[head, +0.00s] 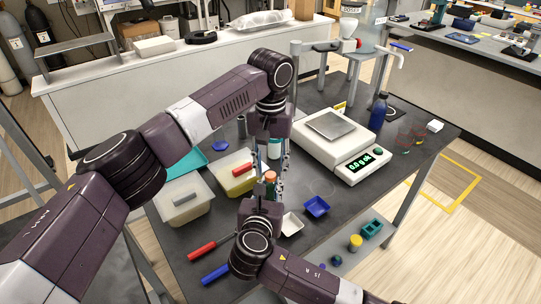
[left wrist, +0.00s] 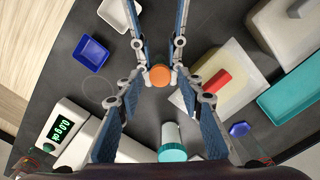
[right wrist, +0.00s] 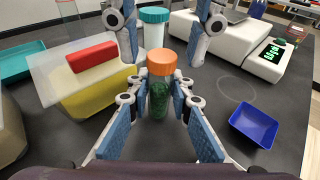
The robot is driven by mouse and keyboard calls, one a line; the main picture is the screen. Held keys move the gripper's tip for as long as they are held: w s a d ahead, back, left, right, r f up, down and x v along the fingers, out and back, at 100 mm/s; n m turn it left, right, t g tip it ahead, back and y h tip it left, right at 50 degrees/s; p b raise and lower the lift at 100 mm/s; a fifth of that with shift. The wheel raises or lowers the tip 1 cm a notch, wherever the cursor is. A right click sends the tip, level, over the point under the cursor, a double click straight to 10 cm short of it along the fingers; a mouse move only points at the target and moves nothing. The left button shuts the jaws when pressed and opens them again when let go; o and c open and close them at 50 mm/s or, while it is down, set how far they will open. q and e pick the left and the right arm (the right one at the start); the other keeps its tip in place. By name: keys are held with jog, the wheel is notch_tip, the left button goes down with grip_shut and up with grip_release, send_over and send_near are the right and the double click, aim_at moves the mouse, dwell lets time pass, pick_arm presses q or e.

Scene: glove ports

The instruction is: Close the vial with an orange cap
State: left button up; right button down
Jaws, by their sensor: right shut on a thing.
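A vial with green contents (right wrist: 160,98) stands upright between the fingers of my right gripper (right wrist: 160,90), which is shut on it. An orange cap (right wrist: 162,62) sits on top of the vial's mouth; how tightly it is seated cannot be told. The cap also shows in the head view (head: 270,176) and from above in the left wrist view (left wrist: 160,76). My left gripper (left wrist: 160,78) points down over the cap, its fingers spread on both sides of it with gaps visible. The vial body is hidden under the cap in the left wrist view.
A white jar with a teal lid (right wrist: 155,16) stands close behind the vial. A yellowish box with a red block (right wrist: 93,57) is at left. A blue tray (head: 316,206), a white tray (head: 292,224) and a scale (head: 335,140) are at right. Markers (head: 213,243) lie in front.

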pick_arm(q)
jog(key=shift+f, duration=0.5)
grip_shut()
jog(key=m, duration=0.5)
jog(key=shift+o, duration=0.6)
grip_release()
jog(key=shift+r, duration=0.1)
notch_tip(320, 180, up, 12)
